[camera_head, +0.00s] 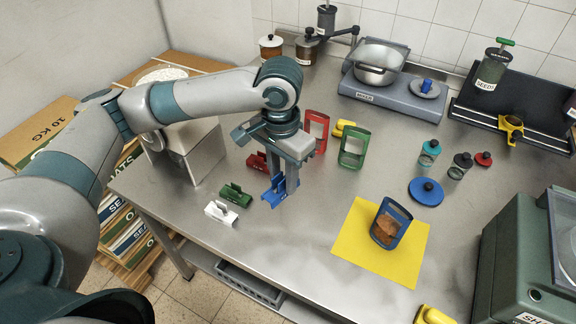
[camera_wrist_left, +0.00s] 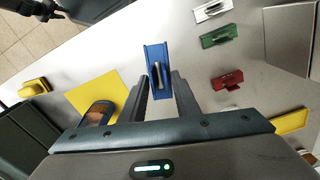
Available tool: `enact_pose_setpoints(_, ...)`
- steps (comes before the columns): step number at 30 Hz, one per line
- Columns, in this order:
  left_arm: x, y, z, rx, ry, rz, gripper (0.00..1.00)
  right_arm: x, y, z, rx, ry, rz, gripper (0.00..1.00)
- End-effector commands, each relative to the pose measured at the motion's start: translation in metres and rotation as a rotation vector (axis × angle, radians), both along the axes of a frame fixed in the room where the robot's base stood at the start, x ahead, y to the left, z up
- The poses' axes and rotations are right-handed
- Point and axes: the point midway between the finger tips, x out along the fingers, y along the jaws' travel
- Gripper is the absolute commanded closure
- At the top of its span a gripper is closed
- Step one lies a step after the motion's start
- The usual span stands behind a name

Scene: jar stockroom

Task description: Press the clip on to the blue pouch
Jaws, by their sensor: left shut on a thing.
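The blue clip (camera_head: 273,192) is held between the fingers of my left gripper (camera_head: 286,176), over the left part of the steel table. In the left wrist view the clip (camera_wrist_left: 156,62) sticks out past the two fingers (camera_wrist_left: 160,88), which are shut on it. The blue pouch (camera_head: 384,228), with a clear window and brown contents, stands on a yellow mat (camera_head: 352,238) to the right, apart from the clip. It also shows in the left wrist view (camera_wrist_left: 96,117), partly hidden by my gripper body. A dark part in that view's top left corner may be my right gripper (camera_wrist_left: 40,8).
White (camera_head: 221,212), green (camera_head: 235,194) and red (camera_head: 257,162) clips lie left of the gripper. Red (camera_head: 317,122) and green (camera_head: 354,158) pouches stand behind it. A blue lid (camera_head: 426,196) and small jars lie right. Table between clip and mat is clear.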

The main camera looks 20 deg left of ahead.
Motion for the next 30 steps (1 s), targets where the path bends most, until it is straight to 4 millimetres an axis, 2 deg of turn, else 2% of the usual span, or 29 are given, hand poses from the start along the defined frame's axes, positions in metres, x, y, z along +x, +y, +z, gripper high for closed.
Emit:
enact_pose_setpoints(4,-0.019,-0.001,0.004,0.0,0.006,0.17,0.92,0.0,0.0,0.0,0.0,0.0,0.0,0.69)
enact_pose_setpoints(10,-0.033,0.0,0.006,0.004,0.013,0.309,0.92,0.0,-0.001,0.0,-0.001,0.0,0.0,0.69)
enact_pose_setpoints(30,-0.036,0.0,0.006,0.004,0.015,0.34,0.92,0.0,-0.001,0.0,-0.001,0.0,0.0,0.69)
